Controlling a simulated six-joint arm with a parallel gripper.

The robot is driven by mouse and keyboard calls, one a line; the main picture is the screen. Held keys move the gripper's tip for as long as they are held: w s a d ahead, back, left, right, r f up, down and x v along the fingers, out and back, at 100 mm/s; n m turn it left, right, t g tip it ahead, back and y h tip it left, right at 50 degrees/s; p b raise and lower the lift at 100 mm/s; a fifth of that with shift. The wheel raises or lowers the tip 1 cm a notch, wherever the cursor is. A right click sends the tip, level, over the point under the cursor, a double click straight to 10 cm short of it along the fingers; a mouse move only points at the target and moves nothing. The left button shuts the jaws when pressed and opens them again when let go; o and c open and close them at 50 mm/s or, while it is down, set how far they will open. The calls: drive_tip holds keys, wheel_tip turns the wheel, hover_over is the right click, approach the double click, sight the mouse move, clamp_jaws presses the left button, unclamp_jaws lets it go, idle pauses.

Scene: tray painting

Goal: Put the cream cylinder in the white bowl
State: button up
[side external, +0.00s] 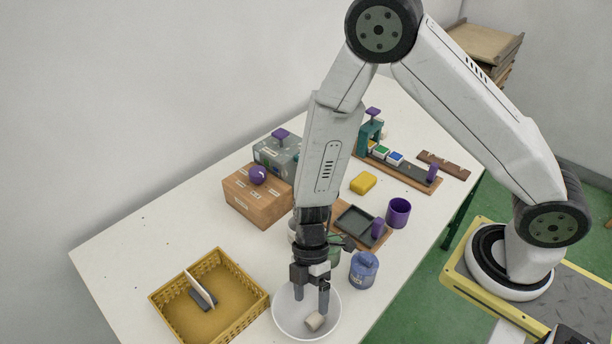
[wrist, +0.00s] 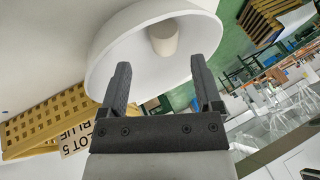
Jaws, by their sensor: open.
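The cream cylinder (side external: 314,322) lies inside the white bowl (side external: 284,322) at the table's front edge. In the wrist view the cylinder (wrist: 163,39) shows inside the bowl (wrist: 112,62), against its inner surface. My gripper (side external: 311,303) is open and points down over the bowl, its fingers at or just inside the rim. In the wrist view my gripper's two fingers (wrist: 160,85) stand apart with nothing between them. The cylinder is beyond the fingertips and appears clear of them.
A yellow basket (side external: 257,293) holding a grey and white item stands left of the bowl. A blue jar (side external: 363,270) stands close on the right. A brown box (side external: 258,203), a yellow block (side external: 363,183) and a purple cup (side external: 398,212) are farther back.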

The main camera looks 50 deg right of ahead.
sight(311, 310)
wheel_tip(311, 310, up, 6)
idle(0.5)
drive_tip(key=shift+r, duration=0.1)
drive_tip(key=w+d+r+m+t+h, duration=0.1)
drive_tip(key=d+r+m+t+h, duration=0.1)
drive_tip(key=d+r+m, duration=0.3)
drive_tip(key=w+d+r+m+t+h, duration=0.1)
drive_tip(key=d+r+m+t, duration=0.3)
drive_tip(key=d+m, duration=0.8)
drive_tip(key=shift+w+d+r+t+h, duration=0.4)
drive_tip(key=shift+d+r+h, duration=0.3)
drive_tip(key=shift+h, duration=0.1)
